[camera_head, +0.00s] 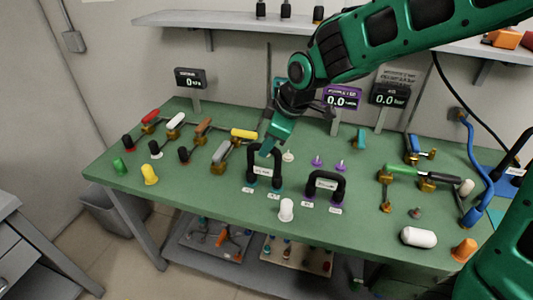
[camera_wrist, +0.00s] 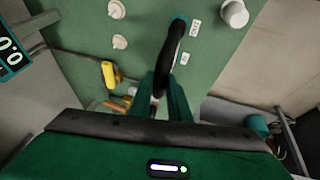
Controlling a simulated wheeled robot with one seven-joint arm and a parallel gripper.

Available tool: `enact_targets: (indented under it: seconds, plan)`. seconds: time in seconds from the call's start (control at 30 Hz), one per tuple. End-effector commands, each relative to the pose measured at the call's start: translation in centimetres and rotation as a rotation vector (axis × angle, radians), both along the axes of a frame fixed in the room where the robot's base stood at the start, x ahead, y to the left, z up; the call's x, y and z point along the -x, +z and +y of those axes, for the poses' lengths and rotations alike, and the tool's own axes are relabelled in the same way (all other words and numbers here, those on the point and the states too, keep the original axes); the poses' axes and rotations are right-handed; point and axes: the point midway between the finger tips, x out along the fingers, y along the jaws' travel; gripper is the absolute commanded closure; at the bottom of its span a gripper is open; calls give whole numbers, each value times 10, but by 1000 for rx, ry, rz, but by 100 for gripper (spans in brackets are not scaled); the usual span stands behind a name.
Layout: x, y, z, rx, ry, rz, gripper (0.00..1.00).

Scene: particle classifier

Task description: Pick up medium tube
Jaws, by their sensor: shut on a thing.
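A black U-shaped tube with teal ends (camera_head: 250,167) stands upright at the middle of the green bench, with a white label across it. In the wrist view the same tube (camera_wrist: 172,45) runs up from between my fingers to a teal end on the bench. My gripper (camera_head: 268,148) reaches down onto the top of this tube and is shut on it; its fingers also show in the wrist view (camera_wrist: 171,98). A second, lower black tube with purple ends (camera_head: 341,186) stands to the right. The label text is too small to tell which is the medium one.
A white knob (camera_head: 286,210) stands in front between the two tubes. Valves with coloured handles, such as a yellow one (camera_head: 243,134), are at the left. A green-handled pipe (camera_head: 402,170) is at the right. Displays, including a purple one (camera_head: 342,98), stand behind.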

Motion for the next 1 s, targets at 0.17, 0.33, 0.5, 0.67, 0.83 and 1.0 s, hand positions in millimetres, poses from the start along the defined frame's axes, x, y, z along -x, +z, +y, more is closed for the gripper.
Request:
enact_targets:
  seconds: [0.17,0.33,0.5,0.67,0.83,1.0]
  plan:
    - [-1,13,1,-3,0,-6,100]
    - [-1,38,1,-3,2,-7,100]
    - [19,59,24,-3,6,-7,100]
    - [41,80,51,-3,6,-6,100]
    - [59,96,73,-3,3,-3,100]
    - [69,107,86,-3,1,-3,100]
